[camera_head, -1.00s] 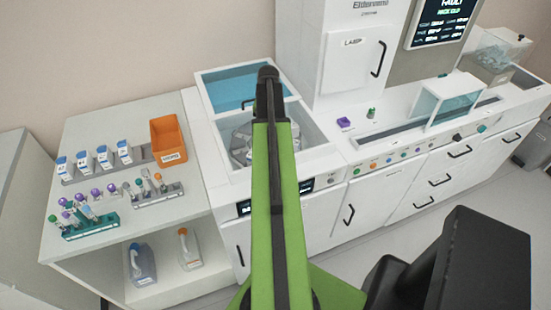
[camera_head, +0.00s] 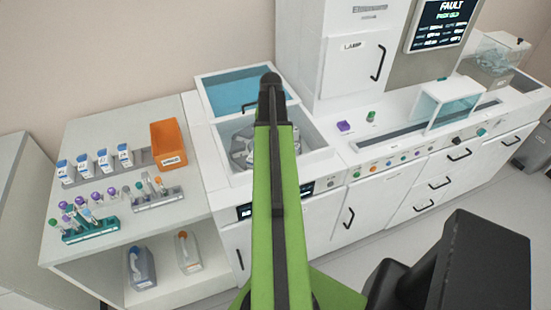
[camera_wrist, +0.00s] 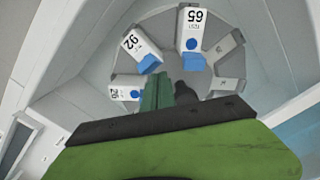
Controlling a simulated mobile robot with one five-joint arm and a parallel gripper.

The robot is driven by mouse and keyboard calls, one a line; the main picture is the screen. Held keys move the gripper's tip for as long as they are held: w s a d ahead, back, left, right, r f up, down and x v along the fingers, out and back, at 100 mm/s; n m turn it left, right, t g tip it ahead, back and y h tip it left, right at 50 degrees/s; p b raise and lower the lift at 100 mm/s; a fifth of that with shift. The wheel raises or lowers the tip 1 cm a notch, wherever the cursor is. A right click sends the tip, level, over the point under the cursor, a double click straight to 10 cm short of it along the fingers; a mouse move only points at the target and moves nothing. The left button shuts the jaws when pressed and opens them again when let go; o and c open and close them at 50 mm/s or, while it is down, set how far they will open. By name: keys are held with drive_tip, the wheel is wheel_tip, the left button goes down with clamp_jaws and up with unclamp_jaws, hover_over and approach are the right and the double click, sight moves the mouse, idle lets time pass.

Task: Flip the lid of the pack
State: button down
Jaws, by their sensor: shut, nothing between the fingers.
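White packs with blue parts sit in a round carousel (camera_wrist: 165,25). They are a pack marked 65 (camera_wrist: 191,22), one marked 92 (camera_wrist: 137,43) and one marked 26 (camera_wrist: 121,93). Each has a blue piece on the side toward the carousel's middle; whether any lid is up or down I cannot tell. My gripper (camera_wrist: 172,88) is shut and empty over the carousel, just below packs 65 and 92 in the wrist view. In the head view my arm hides it, and the carousel (camera_head: 238,147) shows partly in the well under the open blue cover (camera_head: 230,90).
An orange bin (camera_head: 168,146), several white packs in a rack (camera_head: 105,160) and tube racks (camera_head: 88,229) stand on the left bench. The well's walls (camera_wrist: 60,55) surround my gripper.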

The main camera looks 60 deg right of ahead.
drive_tip(key=shift+s+a+r+p, duration=0.5)
drive_tip(key=shift+s, duration=0.15)
wheel_tip(320, 180, up, 7)
drive_tip(key=p, duration=0.7)
idle(0.4)
